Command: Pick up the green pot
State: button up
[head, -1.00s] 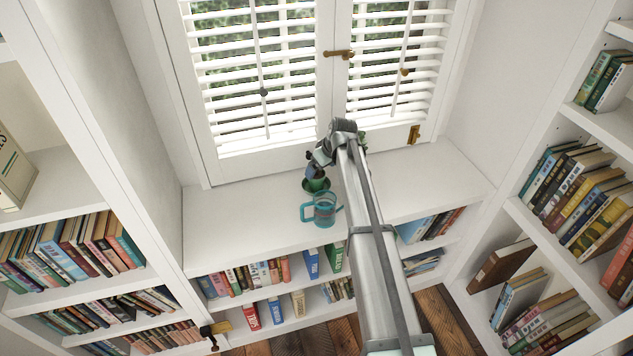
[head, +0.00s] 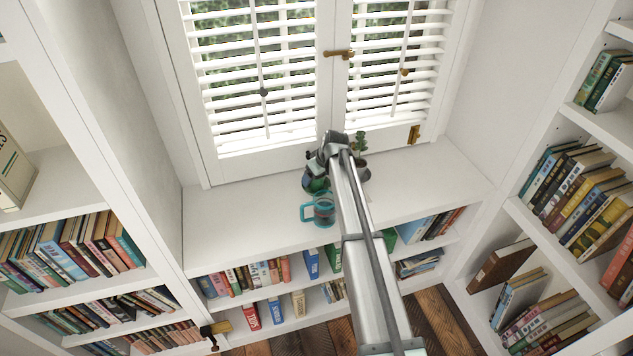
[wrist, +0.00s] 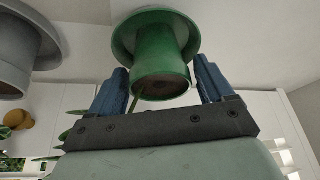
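The green pot (wrist: 160,55) fills the upper middle of the wrist view, with a wide green rim or saucer at its far end, brown soil and a thin stem at its near end. In the head view the pot (head: 316,186) is on the white ledge, partly hidden under my gripper (head: 312,168). In the wrist view my gripper's two blue fingers (wrist: 163,82) stand apart, one on each side of the pot's near end. Narrow gaps seem to show between fingers and pot; contact is not clear.
A teal-handled glass mug (head: 322,212) stands just in front of the pot on the ledge (head: 235,215). A grey pot with a plant (head: 360,158) stands to the right, close behind my arm; its grey body (wrist: 22,55) shows at left in the wrist view. The ledge's left side is clear.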

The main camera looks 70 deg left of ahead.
jog(key=c, duration=1.2)
jog(key=shift+r, duration=6.55)
jog(key=f, duration=0.2)
jog(key=s+f, duration=0.1)
jog(key=f, duration=0.1)
jog(key=s+d+f, duration=0.1)
jog(key=f, duration=0.3)
jog(key=f+m, duration=0.1)
jog(key=shift+w+d+f, duration=0.1)
jog(key=shift+w+f, duration=0.25)
jog(key=shift+f, duration=0.05)
jog(key=shift+w+a+r+m+t, duration=0.1)
jog(key=shift+w+a+m+t, duration=0.35)
jog(key=shift+m, duration=0.35)
jog(key=shift+w+a+r+m+t, duration=0.1)
jog(key=shift+m+t, duration=0.1)
jog(key=shift+m, duration=0.2)
jog(key=shift+w+a+m+t, duration=0.1)
jog(key=shift+m+t, duration=0.05)
jog(key=shift+m, duration=0.25)
